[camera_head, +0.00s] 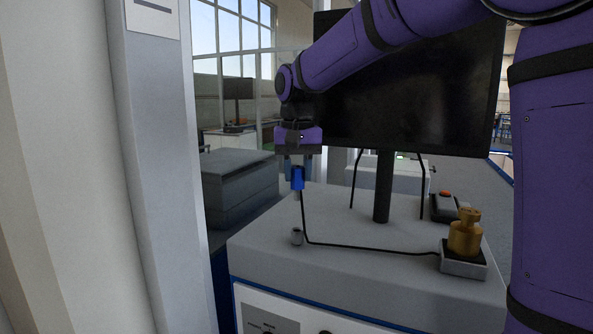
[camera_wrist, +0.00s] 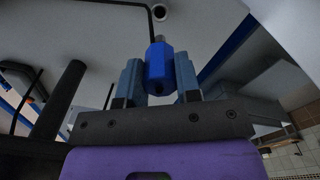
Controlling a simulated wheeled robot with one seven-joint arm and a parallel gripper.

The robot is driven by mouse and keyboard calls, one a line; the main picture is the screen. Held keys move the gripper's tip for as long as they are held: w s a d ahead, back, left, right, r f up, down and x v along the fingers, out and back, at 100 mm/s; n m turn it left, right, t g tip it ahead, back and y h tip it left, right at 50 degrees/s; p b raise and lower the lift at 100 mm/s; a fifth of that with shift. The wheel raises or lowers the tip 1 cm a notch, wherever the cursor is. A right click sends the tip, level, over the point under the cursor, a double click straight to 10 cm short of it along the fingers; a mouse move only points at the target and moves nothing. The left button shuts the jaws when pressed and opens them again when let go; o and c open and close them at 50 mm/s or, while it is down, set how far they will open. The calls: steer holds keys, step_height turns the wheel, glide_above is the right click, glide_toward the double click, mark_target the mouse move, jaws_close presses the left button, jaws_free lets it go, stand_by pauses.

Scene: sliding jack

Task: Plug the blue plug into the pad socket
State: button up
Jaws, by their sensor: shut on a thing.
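The blue plug (camera_head: 298,178) is held in my gripper (camera_head: 299,166) above the left part of the grey bench top, with its metal tip pointing down. In the wrist view the blue plug (camera_wrist: 158,68) sits between the two blue-grey fingers of my gripper (camera_wrist: 160,82), which are shut on it. In the wrist view a round socket opening (camera_wrist: 160,13) shows just beyond the plug's tip. Which surface counts as the pad is not clear.
A black cable (camera_head: 345,246) runs from the plug across the bench top (camera_head: 350,280) to a white block (camera_head: 463,264) with a brass knob (camera_head: 465,235). A black monitor (camera_head: 420,90) on a stand is behind. A box with a red button (camera_head: 445,207) is at right.

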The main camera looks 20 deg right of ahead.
mark_target(298, 188)
steer(key=shift+f, duration=2.9)
steer(key=shift+f, duration=1.95)
steer(key=o, duration=1)
step_height(298, 188, up, 10)
steer(key=shift+r, duration=0.35)
steer(key=shift+s, duration=0.15)
